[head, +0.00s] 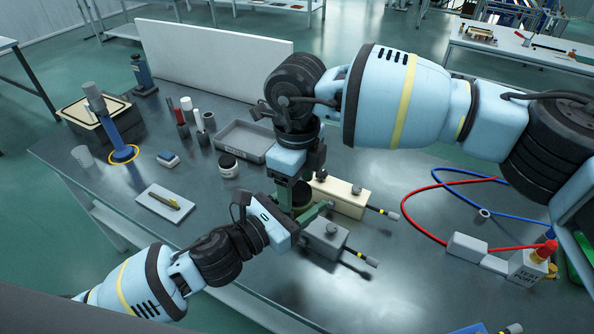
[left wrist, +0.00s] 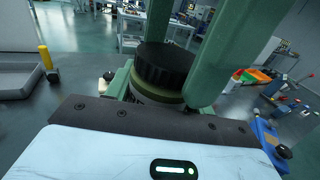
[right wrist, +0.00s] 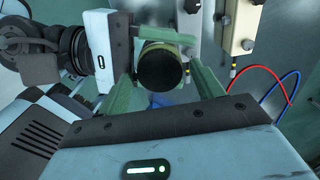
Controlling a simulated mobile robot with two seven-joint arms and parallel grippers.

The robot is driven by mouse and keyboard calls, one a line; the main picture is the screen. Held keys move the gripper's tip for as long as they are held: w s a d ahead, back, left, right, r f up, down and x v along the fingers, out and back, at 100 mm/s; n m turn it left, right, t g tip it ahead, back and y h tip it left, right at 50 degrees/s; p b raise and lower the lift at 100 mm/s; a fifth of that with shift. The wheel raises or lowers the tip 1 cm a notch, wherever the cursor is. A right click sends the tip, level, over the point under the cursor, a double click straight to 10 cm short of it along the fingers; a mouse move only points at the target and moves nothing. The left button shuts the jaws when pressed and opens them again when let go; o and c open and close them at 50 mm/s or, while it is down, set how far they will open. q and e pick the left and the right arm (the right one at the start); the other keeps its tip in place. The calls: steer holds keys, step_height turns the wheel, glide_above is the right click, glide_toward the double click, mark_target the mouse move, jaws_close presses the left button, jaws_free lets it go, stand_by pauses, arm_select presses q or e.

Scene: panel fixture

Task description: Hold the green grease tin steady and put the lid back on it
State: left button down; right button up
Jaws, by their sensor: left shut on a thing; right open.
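The green grease tin (head: 302,197) is mostly hidden between my grippers in the head view. My left gripper (head: 306,207) is shut on it from the side and holds it upright above the table. In the left wrist view the tin's olive body (left wrist: 152,95) shows under a ribbed black lid (left wrist: 165,64). The lid sits on top; I cannot tell whether it is fully seated. My right gripper (head: 294,188) points down from above, open, with one finger on each side of the lid. In the right wrist view the lid (right wrist: 160,69) lies between these fingers, with gaps beside it.
A cream box (head: 340,196) and a grey box (head: 325,238) with cable plugs stand close to the grippers. A white jar with a black lid (head: 228,168) and a grey tray (head: 244,141) stand behind. Red and blue hoses (head: 430,225) curve at right.

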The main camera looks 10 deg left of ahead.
steer(key=c, duration=1)
steer(key=o, duration=1.1)
steer(key=shift+o, duration=0.2)
step_height(320, 180, up, 12)
